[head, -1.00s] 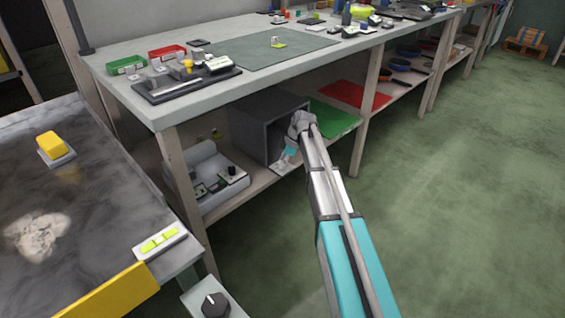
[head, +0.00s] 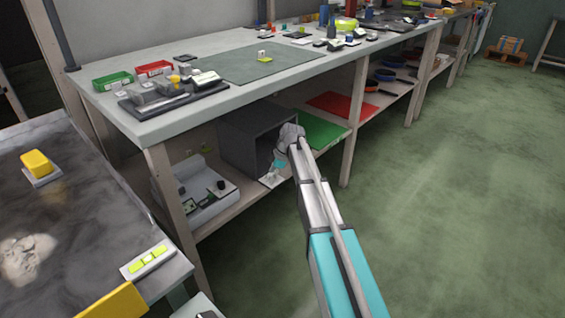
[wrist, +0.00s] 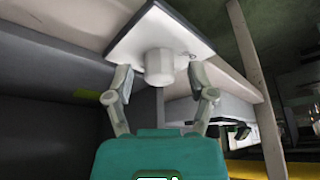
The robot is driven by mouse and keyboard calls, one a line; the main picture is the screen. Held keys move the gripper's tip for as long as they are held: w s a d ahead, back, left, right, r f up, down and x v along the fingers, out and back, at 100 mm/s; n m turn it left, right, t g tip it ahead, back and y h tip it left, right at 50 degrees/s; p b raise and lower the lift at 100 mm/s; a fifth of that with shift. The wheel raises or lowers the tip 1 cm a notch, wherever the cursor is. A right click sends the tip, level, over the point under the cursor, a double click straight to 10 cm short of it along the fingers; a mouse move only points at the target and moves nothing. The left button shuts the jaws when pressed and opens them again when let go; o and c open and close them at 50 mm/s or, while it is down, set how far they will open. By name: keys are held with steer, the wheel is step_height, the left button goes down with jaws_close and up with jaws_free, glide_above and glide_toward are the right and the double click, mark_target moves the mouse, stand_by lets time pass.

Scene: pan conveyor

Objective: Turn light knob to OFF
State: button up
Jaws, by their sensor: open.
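In the wrist view a pale, many-sided knob (wrist: 159,67) sticks out from a white square plate (wrist: 147,32) with a dark edge. A small dark mark is on the plate beside the knob. No OFF label is readable. My gripper (wrist: 160,82) is open, with one finger on each side of the knob; the tips look apart from it, but contact cannot be told for sure. In the head view my gripper (head: 276,179) reaches low at the mouth of a grey box under the bench, and my own arm partly hides it. The knob cannot be made out there.
The grey box (head: 237,150) stands on the bench's lower shelf, beside a grey unit with a black knob (head: 221,184). Green (head: 322,132) and red sheets (head: 342,104) lie to its right. The bench top (head: 215,112) is above. Open green floor (head: 455,190) lies to the right.

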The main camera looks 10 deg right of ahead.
steer(key=shift+m, duration=0.3)
steer(key=m+t, duration=0.1)
steer(key=m, duration=0.1)
steer(key=m+t, duration=0.1)
steer(key=m, duration=0.1)
steer(key=shift+s+m+h, duration=0.15)
steer(key=shift+m+h, duration=0.15)
steer(key=shift+m, duration=0.1)
steer(key=m+h, duration=0.1)
steer(key=m, duration=0.2)
steer(key=m+t+h, duration=0.1)
steer(key=m, duration=0.2)
steer(key=shift+a+m+t, duration=0.1)
steer(key=shift+m+t, duration=0.2)
steer(key=p+v, duration=1.2)
steer(key=v, duration=0.1)
steer(key=s+r+m+g+h+p, duration=0.1)
steer(key=s+r+m+g+p, duration=0.1)
steer(key=s+r+p, duration=1)
steer(key=s+p, duration=0.2)
steer(key=s, duration=0.2)
steer(key=shift+d+r, duration=0.35)
